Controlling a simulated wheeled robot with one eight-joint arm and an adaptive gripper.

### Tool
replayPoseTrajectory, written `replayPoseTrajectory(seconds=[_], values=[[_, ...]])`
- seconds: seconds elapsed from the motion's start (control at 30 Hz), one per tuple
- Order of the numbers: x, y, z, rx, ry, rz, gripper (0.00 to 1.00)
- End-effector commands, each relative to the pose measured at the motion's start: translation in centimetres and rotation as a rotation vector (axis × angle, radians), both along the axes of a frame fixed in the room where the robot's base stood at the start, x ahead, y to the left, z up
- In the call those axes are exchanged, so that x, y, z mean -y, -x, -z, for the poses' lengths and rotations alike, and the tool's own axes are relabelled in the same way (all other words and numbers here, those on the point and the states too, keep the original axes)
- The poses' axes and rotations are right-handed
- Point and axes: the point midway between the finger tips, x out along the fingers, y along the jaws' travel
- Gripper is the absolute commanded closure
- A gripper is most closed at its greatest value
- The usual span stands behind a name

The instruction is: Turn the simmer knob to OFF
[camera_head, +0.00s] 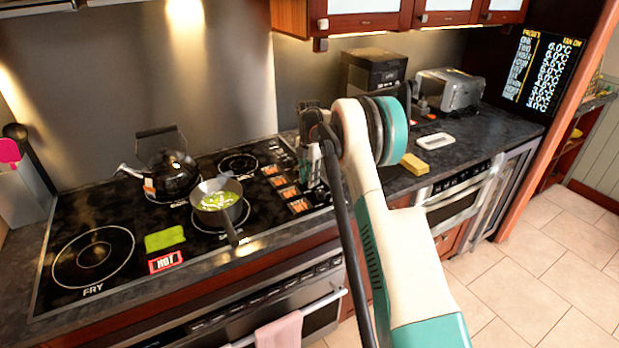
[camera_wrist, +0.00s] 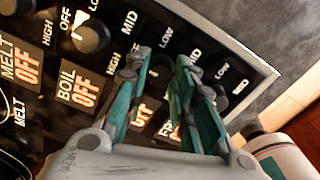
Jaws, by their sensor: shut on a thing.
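My gripper (camera_wrist: 160,62) is over the row of knobs at the right side of the cooktop, fingers pointing down at the panel. It also shows in the head view (camera_head: 310,180), partly behind my arm. Its fingers are shut on a dark knob, the third in the row, which I take as the simmer knob (camera_wrist: 158,78). Most of this knob and its pointer are hidden. Its lit display (camera_wrist: 143,106) is partly covered by the fingers, so I cannot read it fully. The boil knob (camera_wrist: 92,36) with a white pointer stands beside it.
The boil display (camera_wrist: 82,88) and melt display (camera_wrist: 25,65) read OFF. A pan with green contents (camera_head: 215,200) and a black kettle (camera_head: 170,175) stand on the cooktop left of my gripper. A yellow sponge (camera_head: 414,164) lies on the counter to the right.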

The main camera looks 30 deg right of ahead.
Motion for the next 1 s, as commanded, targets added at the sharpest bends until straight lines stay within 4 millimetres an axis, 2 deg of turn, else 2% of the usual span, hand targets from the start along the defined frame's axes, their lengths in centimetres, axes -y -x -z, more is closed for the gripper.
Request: replayPoseTrajectory(seconds=[0.1, 0.13, 0.2, 0.53, 0.67, 0.77, 1.0], values=[[0.0, -0.1, -0.1, 0.002, 0.000, 0.000, 1.00], [0.0, -0.1, -0.1, 0.002, 0.000, 0.000, 0.72], [0.0, -0.1, -0.1, 0.002, 0.000, 0.001, 0.56], [0.0, 0.0, -0.1, 0.000, 0.000, 0.001, 0.56], [0.0, 0.0, -0.8, 0.000, 0.000, 0.001, 0.56], [0.0, 0.0, -2.3, 0.000, 0.000, 0.001, 0.56], [0.0, 0.0, -7.1, 0.000, 0.000, 0.001, 0.56]])
